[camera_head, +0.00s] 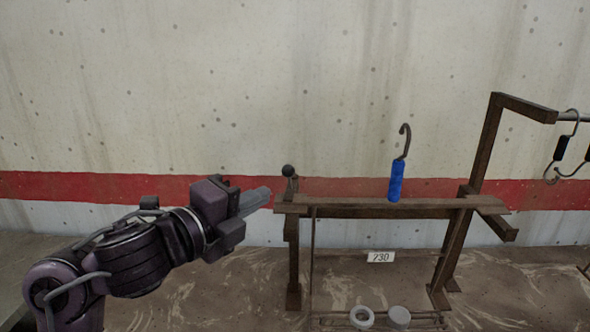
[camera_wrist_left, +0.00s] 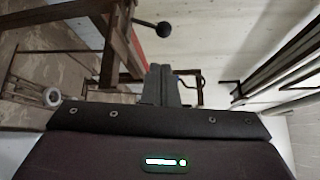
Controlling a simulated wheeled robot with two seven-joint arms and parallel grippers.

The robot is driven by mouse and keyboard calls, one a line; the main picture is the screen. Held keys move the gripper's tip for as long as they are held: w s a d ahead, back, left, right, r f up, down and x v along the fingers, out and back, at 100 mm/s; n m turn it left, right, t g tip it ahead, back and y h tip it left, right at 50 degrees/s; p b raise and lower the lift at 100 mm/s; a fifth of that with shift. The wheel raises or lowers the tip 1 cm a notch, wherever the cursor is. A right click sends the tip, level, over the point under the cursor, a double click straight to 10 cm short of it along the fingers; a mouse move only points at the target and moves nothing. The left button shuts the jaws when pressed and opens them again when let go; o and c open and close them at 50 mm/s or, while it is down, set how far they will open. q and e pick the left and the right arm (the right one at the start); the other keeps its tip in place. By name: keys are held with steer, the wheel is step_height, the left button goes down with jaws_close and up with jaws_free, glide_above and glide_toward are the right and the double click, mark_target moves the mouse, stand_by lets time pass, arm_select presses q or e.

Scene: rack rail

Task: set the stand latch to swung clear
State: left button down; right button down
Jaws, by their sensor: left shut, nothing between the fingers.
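The stand (camera_head: 345,208) is a brown metal frame in front of the wall. The stand latch, a short lever with a dark ball knob (camera_head: 288,170), stands up at the left end of the stand's top rail. The knob also shows at the top of the left wrist view (camera_wrist_left: 164,29). My left gripper (camera_head: 262,196) is shut and empty, its fingertips just left of and slightly below the knob, apart from it in the picture. In the left wrist view its fingers (camera_wrist_left: 160,85) are together. My right gripper is not in view.
A blue-handled hook (camera_head: 396,180) stands on the top rail. A label reading 730 (camera_head: 381,257) hangs below, with a white ring (camera_head: 362,316) and a round disc (camera_head: 399,314) lower down. A post with an arm (camera_head: 490,140) rises at right, with hooks (camera_head: 565,145) hanging there.

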mark_target(291, 175)
arm_select(q)
steer(key=x, duration=0.9)
steer(key=shift+w+d, duration=0.15)
steer(key=shift+d, duration=0.1)
steer(key=shift+a+r+p, duration=0.1)
steer(key=shift+p, duration=0.2)
